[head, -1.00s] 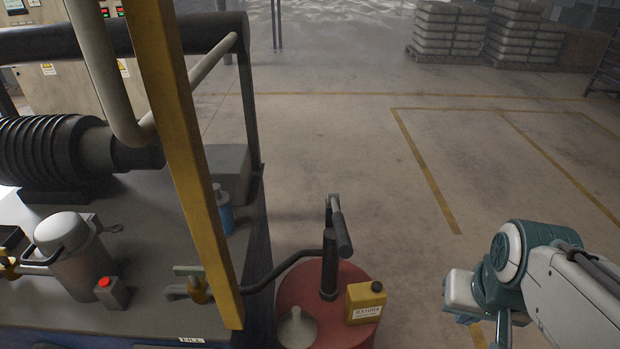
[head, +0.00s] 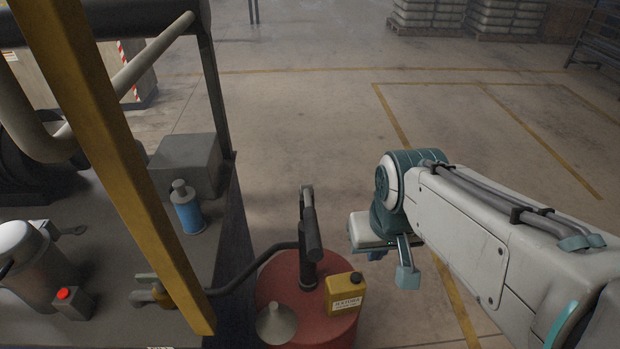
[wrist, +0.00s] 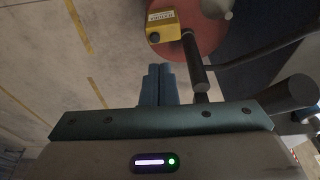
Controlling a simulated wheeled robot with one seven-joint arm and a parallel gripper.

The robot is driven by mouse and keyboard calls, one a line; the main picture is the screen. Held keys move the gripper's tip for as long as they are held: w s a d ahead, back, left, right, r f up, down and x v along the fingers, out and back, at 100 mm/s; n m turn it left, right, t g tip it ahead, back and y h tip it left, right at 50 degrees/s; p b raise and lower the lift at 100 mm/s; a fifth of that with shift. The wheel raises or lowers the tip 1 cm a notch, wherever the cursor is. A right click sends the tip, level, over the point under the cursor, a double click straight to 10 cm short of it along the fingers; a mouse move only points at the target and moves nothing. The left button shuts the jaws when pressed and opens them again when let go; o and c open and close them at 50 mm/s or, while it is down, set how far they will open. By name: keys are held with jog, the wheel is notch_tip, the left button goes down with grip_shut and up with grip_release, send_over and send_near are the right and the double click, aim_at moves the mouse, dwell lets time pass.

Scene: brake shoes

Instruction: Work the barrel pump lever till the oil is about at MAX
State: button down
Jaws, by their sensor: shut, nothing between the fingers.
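The barrel pump stands on a red barrel (head: 285,285) beside the machine. Its lever (head: 313,236) has a dark grip that hangs down along the front of the pump's upright body. In the wrist view the lever grip (wrist: 195,65) shows just right of my fingers. My gripper (head: 407,276) is to the right of the lever, apart from it in the head view. In the wrist view my gripper's (wrist: 158,70) blue fingers are together with nothing between them. I cannot make out an oil gauge or MAX mark in these frames.
A yellow can (head: 344,296) and a grey funnel (head: 277,323) sit on the barrel top. A dark hose (head: 245,276) runs from the pump to the machine. A yellow post (head: 115,165) crosses the left side. The floor behind and right of the barrel is clear.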

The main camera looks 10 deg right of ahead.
jog(key=w+a+r+n+g+y+p, duration=0.1)
jog(key=w+a+r+n+g+p, duration=0.2)
jog(key=w+r+n, duration=0.2)
jog(key=w+a+r+n+g+y+p, duration=0.1)
jog(key=w+a+r+n+g+p, duration=0.2)
jog(key=r+n, duration=0.9)
jog(key=w+g, duration=0.1)
jog(key=w, duration=0.1)
jog(key=shift+w+a+r+p, duration=0.35)
jog(key=shift+a, duration=0.05)
jog(key=p, duration=0.1)
send_near(314, 226)
jog(key=x, duration=0.5)
jog(key=shift+s+f, duration=0.15)
jog(key=shift+x, duration=0.75)
jog(key=shift+f, duration=0.1)
